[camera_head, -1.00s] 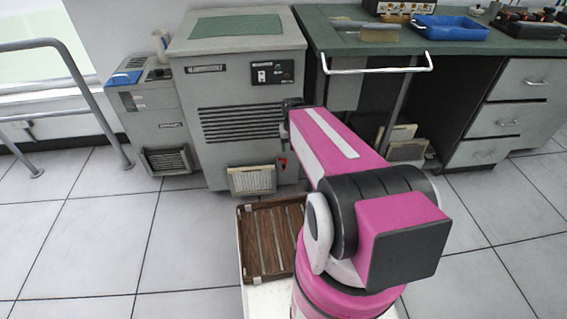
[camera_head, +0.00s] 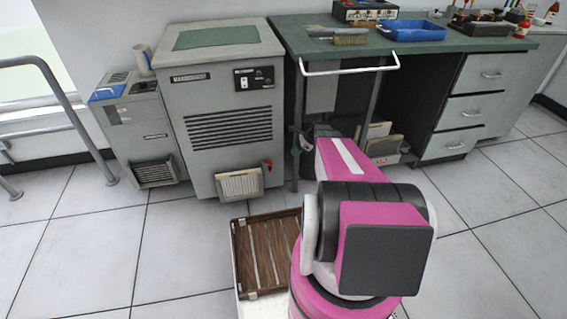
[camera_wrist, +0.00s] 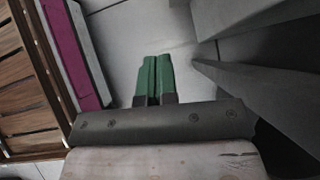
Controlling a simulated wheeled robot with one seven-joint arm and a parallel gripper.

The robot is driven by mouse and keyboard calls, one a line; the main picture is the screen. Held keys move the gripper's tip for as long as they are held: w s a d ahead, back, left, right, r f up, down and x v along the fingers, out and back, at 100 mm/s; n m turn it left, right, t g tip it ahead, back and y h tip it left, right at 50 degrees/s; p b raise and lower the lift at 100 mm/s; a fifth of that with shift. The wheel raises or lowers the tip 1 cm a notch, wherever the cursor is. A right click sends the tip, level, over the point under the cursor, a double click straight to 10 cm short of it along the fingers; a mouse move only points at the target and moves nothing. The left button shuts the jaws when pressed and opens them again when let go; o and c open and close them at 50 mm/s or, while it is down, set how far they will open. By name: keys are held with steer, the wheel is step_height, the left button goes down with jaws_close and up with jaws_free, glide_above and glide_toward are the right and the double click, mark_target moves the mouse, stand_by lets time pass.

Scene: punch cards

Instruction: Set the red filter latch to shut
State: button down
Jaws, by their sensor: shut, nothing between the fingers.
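The small red latch (camera_head: 267,164) is on the lower right front of the larger grey cabinet (camera_head: 225,125) in the head view. It sits beside the upper right corner of a pale, slatted filter panel (camera_head: 240,185) that leans outward. The latch is too small for me to tell its setting. My gripper's green fingers (camera_wrist: 152,76) lie together in the wrist view, shut and empty above the floor. In the head view my gripper is mostly hidden by my arm, to the right of the cabinet and apart from the latch. The latch does not show in the wrist view.
A brown slatted wooden tray (camera_head: 262,255) lies in front of the cabinet, left of my arm. A green-topped workbench (camera_head: 430,45) with a white front rail (camera_head: 345,70) stands to the right. A smaller grey unit (camera_head: 140,130) and metal railing (camera_head: 75,110) are left. Tiled floor is open.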

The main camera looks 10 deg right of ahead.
steer(key=a+r+x, duration=0.1)
steer(key=a+x, duration=0.1)
steer(key=x, duration=1)
steer(key=shift+a, duration=0.2)
steer(key=shift+a+r, duration=0.1)
steer(key=shift+s+a+m, duration=0.1)
steer(key=shift+a+m, duration=0.05)
steer(key=shift+m, duration=0.25)
